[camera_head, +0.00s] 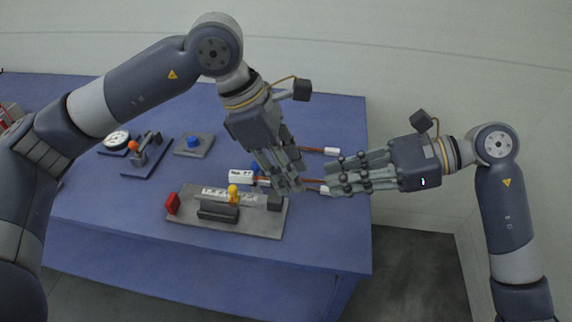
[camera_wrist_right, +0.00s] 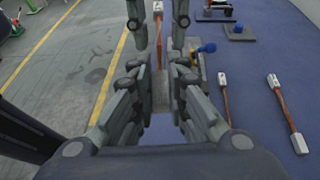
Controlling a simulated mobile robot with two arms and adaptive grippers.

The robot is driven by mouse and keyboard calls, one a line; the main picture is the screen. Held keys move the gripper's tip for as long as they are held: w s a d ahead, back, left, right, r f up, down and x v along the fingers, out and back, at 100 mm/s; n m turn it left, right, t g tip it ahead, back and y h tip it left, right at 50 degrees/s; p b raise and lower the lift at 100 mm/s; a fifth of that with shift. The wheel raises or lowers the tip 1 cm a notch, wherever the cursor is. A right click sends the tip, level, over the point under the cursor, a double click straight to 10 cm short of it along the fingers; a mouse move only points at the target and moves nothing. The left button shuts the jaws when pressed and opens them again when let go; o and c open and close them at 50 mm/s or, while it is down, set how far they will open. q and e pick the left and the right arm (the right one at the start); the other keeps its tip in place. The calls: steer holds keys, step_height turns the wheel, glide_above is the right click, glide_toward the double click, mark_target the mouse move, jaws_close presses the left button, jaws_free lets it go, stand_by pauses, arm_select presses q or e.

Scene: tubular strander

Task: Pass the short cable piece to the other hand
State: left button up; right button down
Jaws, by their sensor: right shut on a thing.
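My right gripper (camera_head: 338,176) is shut on the short cable piece (camera_wrist_right: 158,52), a reddish-brown length with pale end blocks. The near grey end block sits between the right fingers (camera_wrist_right: 160,95) in the right wrist view, and the far end points away from them. My left gripper (camera_head: 287,172) reaches down from above, close to the right one. In the right wrist view its fingers (camera_wrist_right: 158,24) stand on both sides of the cable, with gaps showing, so it is open around the cable. The left fingers hide part of the cable in the head view.
Another cable piece (camera_wrist_right: 288,115) and a shorter one (camera_wrist_right: 224,100) lie on the blue table (camera_head: 310,245). A grey fixture plate (camera_head: 255,225) with a red block and yellow knob is just in front. A blue button plate (camera_head: 193,151) and a dial (camera_head: 117,140) stand left.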

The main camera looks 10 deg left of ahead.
arm_select(q)
jaws_close()
arm_select(e)
steer(key=c, duration=1.5)
jaws_free()
